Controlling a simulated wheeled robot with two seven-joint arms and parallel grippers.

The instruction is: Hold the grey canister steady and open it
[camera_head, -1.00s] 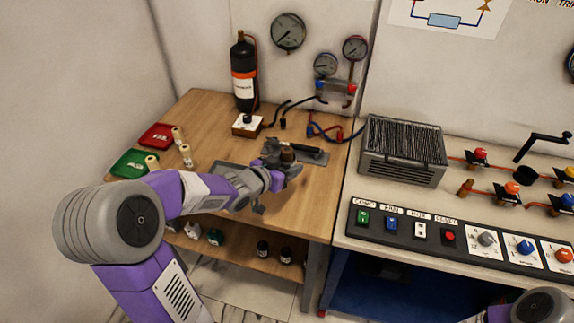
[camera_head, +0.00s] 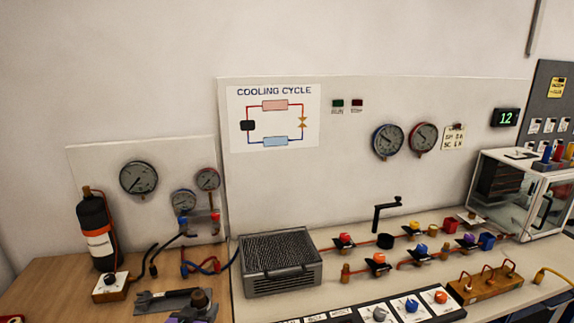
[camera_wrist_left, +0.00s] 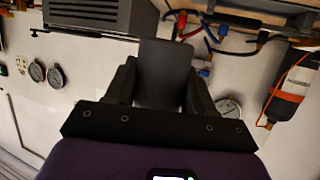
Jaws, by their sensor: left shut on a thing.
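My left gripper (camera_head: 194,313) shows only in part at the bottom edge of the head view, over the wooden bench. A dark piece with a brownish round top (camera_head: 199,299) stands up at its jaws. In the left wrist view the jaws (camera_wrist_left: 160,92) are shut on a dark grey, smooth body with a rounded end, which I take for the grey canister (camera_wrist_left: 165,66). Its lid cannot be made out. My right gripper is not in view.
A black bottle with an orange and white label (camera_head: 98,240) stands at the back left. A ribbed grey box (camera_head: 280,265) stands right of the gripper. Gauges (camera_head: 138,178) and hoses (camera_head: 203,265) are behind.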

